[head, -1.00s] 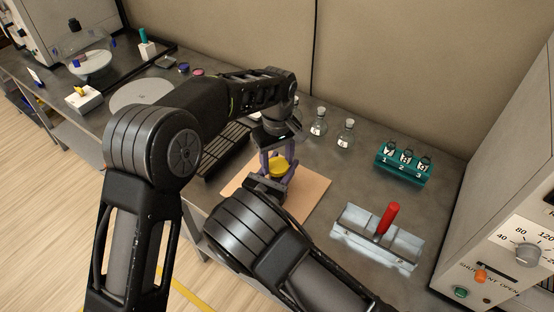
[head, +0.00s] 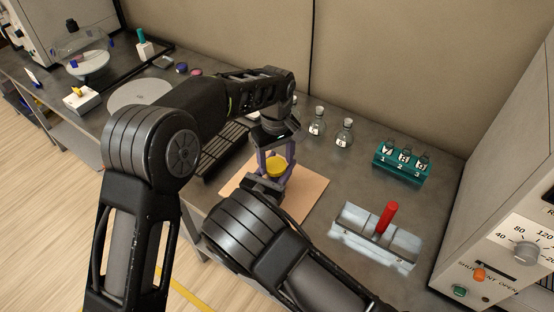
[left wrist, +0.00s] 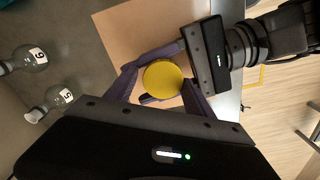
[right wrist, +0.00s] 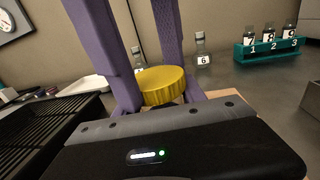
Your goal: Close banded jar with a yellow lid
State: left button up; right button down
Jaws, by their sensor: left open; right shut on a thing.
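The yellow lid (head: 276,167) sits level over the tan mat (head: 308,189). It also shows as a yellow disc in the left wrist view (left wrist: 163,79) and edge-on with a ribbed rim in the right wrist view (right wrist: 163,86). My left gripper (head: 274,163) points down from above, its purple fingers open on either side of the lid. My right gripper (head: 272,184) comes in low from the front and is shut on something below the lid. The jar body is hidden by the lid and grippers, so its bands cannot be seen.
Flasks (head: 317,122) and (head: 344,133) stand behind the mat. A teal rack (head: 400,166) with numbered bottles is at the right. A metal tray with a red handle (head: 387,217) lies right of the mat. A black slatted rack (head: 222,150) is left.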

pick_arm(q)
jog(key=shift+s+a+r, duration=0.1)
jog(key=shift+a+r, duration=0.1)
jog(key=shift+r, duration=1.7)
jog(key=shift+d+r, duration=0.1)
jog(key=shift+c, duration=0.4)
